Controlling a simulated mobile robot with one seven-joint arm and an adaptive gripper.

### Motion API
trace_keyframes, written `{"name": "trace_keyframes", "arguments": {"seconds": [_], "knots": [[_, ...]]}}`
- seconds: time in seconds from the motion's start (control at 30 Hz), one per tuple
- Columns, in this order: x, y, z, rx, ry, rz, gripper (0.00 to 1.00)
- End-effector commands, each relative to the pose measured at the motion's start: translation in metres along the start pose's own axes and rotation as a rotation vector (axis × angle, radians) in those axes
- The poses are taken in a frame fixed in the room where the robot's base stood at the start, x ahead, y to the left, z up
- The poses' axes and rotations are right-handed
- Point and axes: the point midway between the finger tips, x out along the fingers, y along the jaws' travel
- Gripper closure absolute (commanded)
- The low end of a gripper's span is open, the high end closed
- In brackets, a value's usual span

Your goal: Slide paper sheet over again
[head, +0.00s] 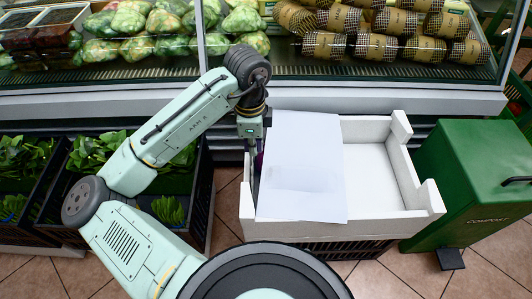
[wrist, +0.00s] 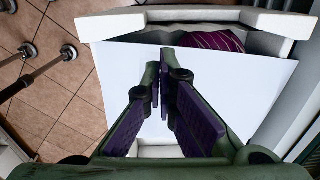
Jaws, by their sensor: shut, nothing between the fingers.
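The white paper sheet (head: 303,165) lies over the left part of an open white crate (head: 425,198). Part of the sheet reaches over the crate's front edge. In the wrist view the sheet (wrist: 112,75) fills much of the picture under my fingers. A dark purple striped thing (wrist: 215,40) shows in the gap between the sheet's edge and the crate wall (wrist: 110,24); the rest of it is hidden. My gripper (wrist: 165,72) is shut and empty, over the sheet in the wrist view. In the head view my gripper (head: 253,180) is at the sheet's left edge, partly hidden.
A green compost bin (head: 470,180) stands right of the crate. Dark crates with leafy greens (head: 175,180) stand at the left. Behind is a glass display case with wrapped green produce (head: 135,25) and brown packages (head: 375,47). The crate's right half is bare.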

Motion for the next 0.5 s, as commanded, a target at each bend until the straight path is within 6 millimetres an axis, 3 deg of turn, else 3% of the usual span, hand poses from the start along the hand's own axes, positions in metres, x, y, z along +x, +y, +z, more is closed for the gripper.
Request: {"name": "trace_keyframes", "arguments": {"seconds": [0.17, 0.5], "knots": [[0.023, 0.003, 0.002, 0.003, -0.005, 0.015, 1.00], [0.094, 0.003, 0.002, 0.001, -0.004, 0.012, 1.00]]}}
